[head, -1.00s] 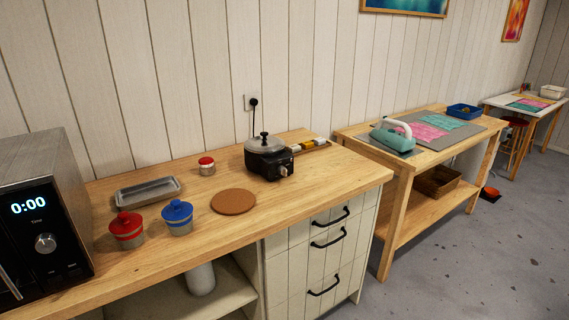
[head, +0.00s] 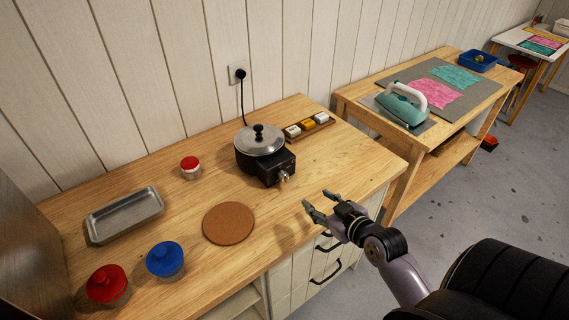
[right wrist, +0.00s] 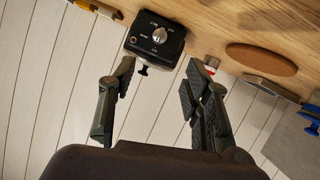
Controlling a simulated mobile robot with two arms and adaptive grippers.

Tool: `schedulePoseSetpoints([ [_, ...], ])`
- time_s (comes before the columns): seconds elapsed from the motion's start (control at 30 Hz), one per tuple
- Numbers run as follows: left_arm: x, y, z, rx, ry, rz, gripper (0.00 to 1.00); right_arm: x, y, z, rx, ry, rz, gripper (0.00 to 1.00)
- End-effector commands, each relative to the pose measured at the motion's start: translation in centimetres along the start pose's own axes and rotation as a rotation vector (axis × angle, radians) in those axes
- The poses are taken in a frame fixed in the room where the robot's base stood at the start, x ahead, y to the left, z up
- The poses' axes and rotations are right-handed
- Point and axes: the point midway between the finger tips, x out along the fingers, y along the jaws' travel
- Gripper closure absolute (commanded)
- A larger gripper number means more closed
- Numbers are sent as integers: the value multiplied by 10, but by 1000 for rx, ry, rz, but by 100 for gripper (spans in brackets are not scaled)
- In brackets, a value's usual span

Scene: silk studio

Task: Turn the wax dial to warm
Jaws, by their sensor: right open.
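The wax pot (head: 259,147) is black with a silver lid and stands near the back of the wooden counter. Its dial (head: 284,176) is a silver knob on the control box at the pot's front right. In the right wrist view the dial (right wrist: 159,35) shows face-on, with small markings around it too small to read. My right gripper (head: 317,206) is open and empty, above the counter's front edge, to the right of and in front of the dial, apart from it. The right wrist view shows its spread fingers (right wrist: 158,90). My left gripper is not in view.
A cork mat (head: 229,223) lies left of the pot. A wax block tray (head: 309,129) sits behind right. A black cord (head: 242,98) runs to the wall.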

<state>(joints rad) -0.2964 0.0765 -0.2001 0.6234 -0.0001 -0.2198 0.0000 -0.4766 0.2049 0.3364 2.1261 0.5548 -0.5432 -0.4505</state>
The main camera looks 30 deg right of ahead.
Motion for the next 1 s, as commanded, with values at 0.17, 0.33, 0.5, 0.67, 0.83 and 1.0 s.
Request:
schedulePoseSetpoints([
  [0.17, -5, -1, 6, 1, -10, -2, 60, 17, 1, -3, 2, 4, 0, 55],
  [0.33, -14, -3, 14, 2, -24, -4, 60, 52, 1, -5, 2, 5, 1, 55],
  [0.5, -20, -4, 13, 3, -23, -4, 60, 89, 1, -5, 1, 4, 1, 55],
  [0.67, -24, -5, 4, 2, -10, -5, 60, 122, 1, -4, 2, 3, 1, 55],
  [0.83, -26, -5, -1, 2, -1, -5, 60, 150, 0, -3, 1, 2, 0, 55],
  [1.0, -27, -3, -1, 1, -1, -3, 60, 167, 0, -2, 1, 3, 0, 55],
])
